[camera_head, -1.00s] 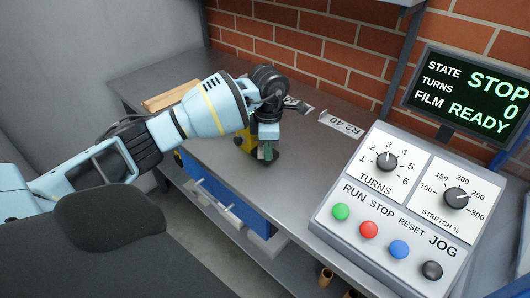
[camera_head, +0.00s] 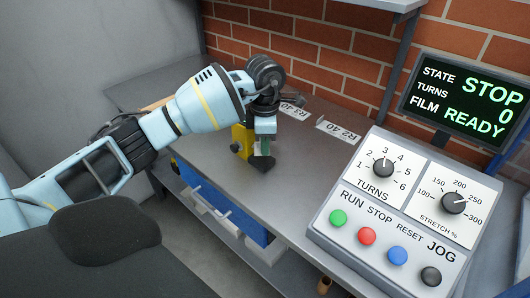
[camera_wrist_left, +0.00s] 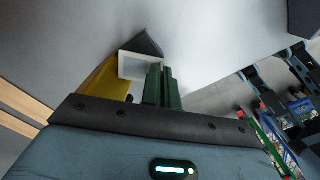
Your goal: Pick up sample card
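A small white card, which looks like the sample card, shows in the left wrist view (camera_wrist_left: 140,66), beside the green fingers of my left gripper (camera_wrist_left: 162,86). A dark wedge-like base lies behind it, and a yellow block (camera_wrist_left: 106,80) stands beside it. In the head view my left gripper (camera_head: 264,147) points down at the bench, close to the yellow block (camera_head: 242,142). A pale sliver of the card shows by the fingertips. The fingers look close together; whether the card is between them is unclear. My right gripper is not in view.
Labels R3 40 (camera_head: 293,111) and R2 40 (camera_head: 338,131) lie on the grey bench (camera_head: 310,170). A control console (camera_head: 385,215) with knobs and coloured buttons fills the right, with a screen (camera_head: 465,100) reading STOP behind it. A brick wall closes the back.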

